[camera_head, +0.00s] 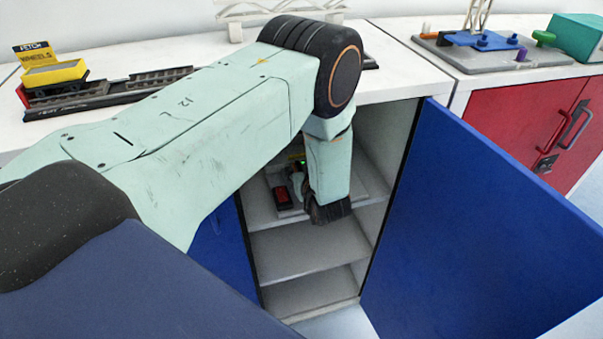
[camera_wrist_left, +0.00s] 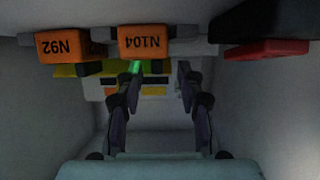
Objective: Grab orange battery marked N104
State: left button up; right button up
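The orange battery marked N104 (camera_wrist_left: 142,43) shows in the left wrist view at the top middle, its label upside down. A second orange battery marked N92 (camera_wrist_left: 62,45) is to its left. My left gripper (camera_wrist_left: 160,78) is open, with two dark fingers apart and nothing visible between them. Its fingertips appear just below N104 in that picture; I cannot tell the depth gap. In the head view my left arm reaches into the open cabinet, and its wrist hides the batteries. My right gripper is not in view.
The cabinet has inner shelves (camera_head: 295,245) and close side walls. Its blue door (camera_head: 480,225) stands open at right. A black and red object (camera_wrist_left: 265,48) is beside N104. A yellow cart (camera_head: 54,75) sits on the counter, and a red cabinet (camera_head: 520,130) is at right.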

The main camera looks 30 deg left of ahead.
pick_arm(q)
jog(key=shift+w+d+r, duration=0.1)
jog(key=shift+w+d, duration=0.05)
jog(key=shift+d, duration=0.05)
jog(key=shift+a, duration=0.2)
jog(key=c, duration=0.5)
jog(key=shift+d, duration=0.15)
grip_shut()
